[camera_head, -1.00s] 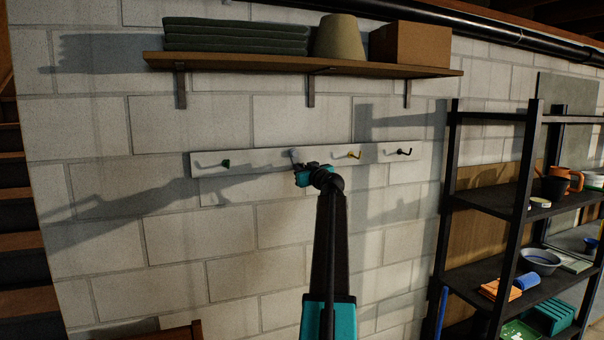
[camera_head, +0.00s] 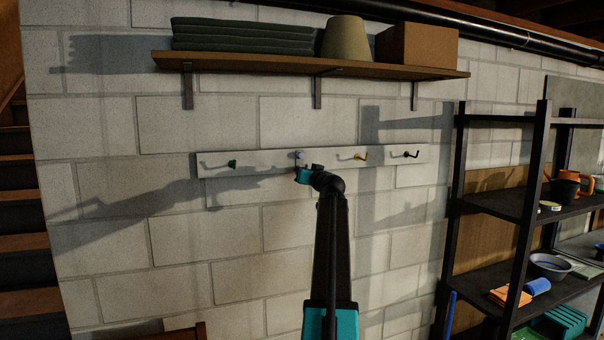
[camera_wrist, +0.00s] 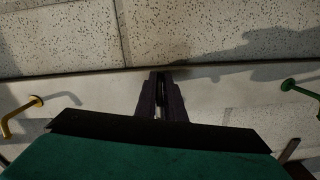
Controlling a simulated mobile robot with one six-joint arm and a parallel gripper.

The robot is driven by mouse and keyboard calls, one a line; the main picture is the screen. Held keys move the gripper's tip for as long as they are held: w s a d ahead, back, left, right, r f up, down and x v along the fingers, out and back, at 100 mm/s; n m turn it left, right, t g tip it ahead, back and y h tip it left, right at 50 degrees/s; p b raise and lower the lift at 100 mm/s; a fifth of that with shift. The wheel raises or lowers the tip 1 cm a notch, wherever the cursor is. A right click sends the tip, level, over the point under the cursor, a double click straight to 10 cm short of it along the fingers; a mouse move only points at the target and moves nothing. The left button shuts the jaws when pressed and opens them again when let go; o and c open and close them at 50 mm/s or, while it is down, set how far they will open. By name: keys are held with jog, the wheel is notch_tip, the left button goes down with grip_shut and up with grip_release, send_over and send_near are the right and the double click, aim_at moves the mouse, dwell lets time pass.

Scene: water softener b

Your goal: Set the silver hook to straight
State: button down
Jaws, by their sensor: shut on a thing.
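The silver hook (camera_head: 299,155) is on a white rail (camera_head: 385,152) on the block wall, between the green hook (camera_head: 232,163) and the yellow hook (camera_head: 361,156). My gripper (camera_head: 302,171) is at the silver hook, just below its base, and hides most of it. In the wrist view the dark fingers of my gripper (camera_wrist: 161,98) are close together against the rail, with a thin strip between them. The yellow hook (camera_wrist: 22,113) shows at the left there and the green hook (camera_wrist: 298,86) at the right. The silver hook's angle cannot be made out.
A black hook (camera_head: 405,154) is at the rail's right end. A wooden shelf (camera_head: 240,62) with folded cloths, a lampshade-like cone and a box is above. A black rack (camera_head: 492,200) with household items stands right. Stairs (camera_head: 22,200) are at left. The wall below the rail is clear.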

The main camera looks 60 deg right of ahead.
jog(key=shift+r, duration=0.1)
jog(key=c, duration=1.9)
grip_release()
jog(key=shift+s, duration=0.1)
jog(key=shift+b+v, duration=0.35)
jog(key=shift+v, duration=0.6)
jog(key=b+v, duration=0.2)
jog(key=v, duration=0.9)
jog(key=shift+s+a+b, duration=0.25)
jog(key=shift+b, duration=0.15)
jog(key=shift+w, duration=0.1)
